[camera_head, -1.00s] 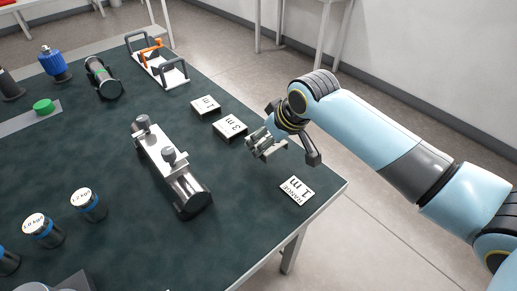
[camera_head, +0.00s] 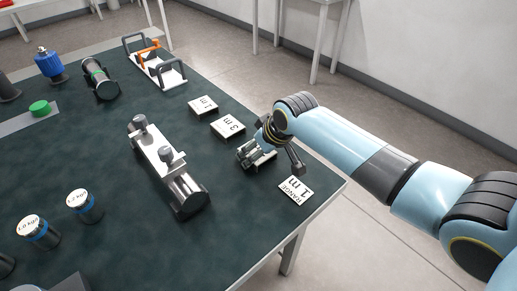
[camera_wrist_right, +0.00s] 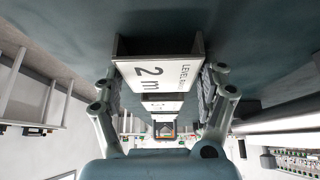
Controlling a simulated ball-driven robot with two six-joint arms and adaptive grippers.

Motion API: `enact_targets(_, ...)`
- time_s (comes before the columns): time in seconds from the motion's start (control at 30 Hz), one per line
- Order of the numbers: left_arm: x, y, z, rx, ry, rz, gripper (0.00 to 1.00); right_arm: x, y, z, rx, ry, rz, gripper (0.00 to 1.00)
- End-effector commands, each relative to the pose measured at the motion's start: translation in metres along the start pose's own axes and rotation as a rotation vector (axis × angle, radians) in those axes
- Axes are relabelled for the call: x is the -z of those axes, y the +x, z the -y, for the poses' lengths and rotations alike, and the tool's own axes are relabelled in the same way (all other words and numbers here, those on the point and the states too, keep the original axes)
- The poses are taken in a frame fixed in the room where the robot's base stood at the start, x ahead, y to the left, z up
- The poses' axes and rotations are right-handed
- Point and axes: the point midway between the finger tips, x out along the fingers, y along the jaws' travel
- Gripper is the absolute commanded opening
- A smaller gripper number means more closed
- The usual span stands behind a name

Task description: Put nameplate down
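My right gripper (camera_head: 256,154) is low over the near right part of the table. In the right wrist view its two fingers (camera_wrist_right: 160,84) stand against both sides of a white nameplate (camera_wrist_right: 152,72) marked "2 m". In the head view the fingers mostly hide this plate; I cannot tell whether it touches the table. A "3 m" nameplate (camera_head: 228,125) and another nameplate (camera_head: 203,105) lie on the table behind it. A "RANGE 1 m" nameplate (camera_head: 295,190) lies in front, near the table corner. My left gripper is out of view.
A grey cylinder device on a white mount (camera_head: 168,165) stands left of the gripper. Weights (camera_head: 84,205), a white frame with an orange handle (camera_head: 157,66) and a blue-topped item (camera_head: 48,64) are farther off. The table edge (camera_head: 318,218) is close on the right.

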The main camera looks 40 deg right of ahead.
Motion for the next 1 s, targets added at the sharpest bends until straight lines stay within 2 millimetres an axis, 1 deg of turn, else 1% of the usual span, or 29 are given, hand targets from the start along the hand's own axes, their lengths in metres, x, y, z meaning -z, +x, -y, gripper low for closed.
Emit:
enact_targets(0.03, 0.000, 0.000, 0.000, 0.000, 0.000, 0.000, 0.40, 0.000, 0.000, 0.000, 0.000, 0.000, 0.000, 0.85)
enact_targets(0.1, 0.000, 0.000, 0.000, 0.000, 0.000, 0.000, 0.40, 0.000, 0.000, 0.000, 0.000, 0.000, 0.000, 0.92)
enact_targets(0.37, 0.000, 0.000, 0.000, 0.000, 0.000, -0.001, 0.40, 0.000, -0.001, 0.000, 0.000, 0.000, 0.000, 0.92)
enact_targets(0.47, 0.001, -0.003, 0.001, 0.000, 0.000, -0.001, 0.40, 0.002, -0.007, 0.000, 0.000, -0.001, -0.001, 0.92)
enact_targets(0.57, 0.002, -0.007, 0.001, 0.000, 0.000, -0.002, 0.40, 0.002, -0.023, -0.001, -0.001, -0.001, -0.002, 0.92)
enact_targets(0.8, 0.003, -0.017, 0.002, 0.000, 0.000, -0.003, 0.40, 0.002, -0.078, -0.001, -0.002, -0.003, -0.002, 0.92)
enact_targets(0.9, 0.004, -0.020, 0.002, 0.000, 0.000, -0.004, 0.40, 0.002, -0.097, 0.000, 0.000, -0.001, -0.001, 0.92)
enact_targets(1.0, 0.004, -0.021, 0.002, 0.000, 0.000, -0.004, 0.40, 0.002, -0.111, -0.001, -0.001, -0.002, -0.001, 0.92)
